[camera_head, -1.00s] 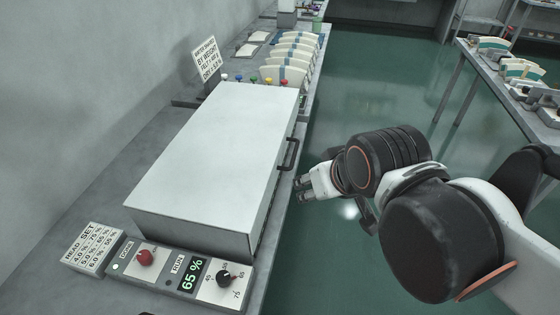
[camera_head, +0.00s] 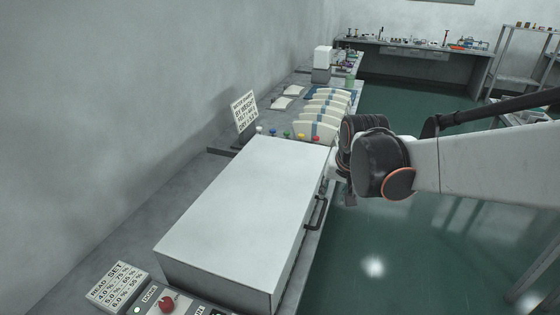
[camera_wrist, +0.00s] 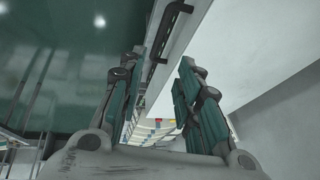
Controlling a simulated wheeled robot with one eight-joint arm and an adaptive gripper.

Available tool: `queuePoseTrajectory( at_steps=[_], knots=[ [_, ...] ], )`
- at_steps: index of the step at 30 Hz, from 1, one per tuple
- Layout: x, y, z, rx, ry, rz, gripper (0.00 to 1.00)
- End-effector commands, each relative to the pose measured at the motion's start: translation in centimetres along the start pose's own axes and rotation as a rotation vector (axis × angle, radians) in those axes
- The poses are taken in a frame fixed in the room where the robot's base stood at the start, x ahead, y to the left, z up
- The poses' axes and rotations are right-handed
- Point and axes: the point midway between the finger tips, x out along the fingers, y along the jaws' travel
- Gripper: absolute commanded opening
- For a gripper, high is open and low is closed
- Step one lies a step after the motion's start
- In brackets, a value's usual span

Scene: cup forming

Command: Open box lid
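The white box (camera_head: 250,200) sits on the grey bench with its flat lid shut. A dark bar handle (camera_head: 316,212) is on its right side face. My gripper (camera_head: 336,170) is beside the box's far right end, beyond the handle, and is mostly hidden behind my own wrist in the head view. In the wrist view, my gripper (camera_wrist: 163,60) has its fingers spread with nothing between them. The handle (camera_wrist: 170,32) shows above the fingertips, apart from them, on the box's side face. The box's white top (camera_wrist: 250,45) fills the right.
A control panel with a red knob (camera_head: 167,304) and a settings sign (camera_head: 118,285) stand at the box's near end. Coloured knobs (camera_head: 287,135), a sign (camera_head: 244,111) and several pale curved pieces (camera_head: 318,122) are beyond it. Green floor (camera_head: 400,245) lies open to the right.

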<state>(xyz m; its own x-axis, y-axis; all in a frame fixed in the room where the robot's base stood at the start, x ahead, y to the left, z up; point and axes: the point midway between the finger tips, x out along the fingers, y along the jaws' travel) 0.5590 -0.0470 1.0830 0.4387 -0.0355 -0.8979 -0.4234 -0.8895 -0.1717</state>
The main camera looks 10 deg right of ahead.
Motion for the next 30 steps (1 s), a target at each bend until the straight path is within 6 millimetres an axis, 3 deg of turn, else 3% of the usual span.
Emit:
queuePoseTrajectory(
  at_steps=[5,14,30],
  knots=[
    [2.2,0.0,-1.7,0.055,-0.015,0.012,0.31],
    [4.7,0.0,-1.9,0.07,-0.02,0.015,0.31],
    [14.5,0.2,-1.7,0.069,-0.02,0.014,0.31]
  ],
)
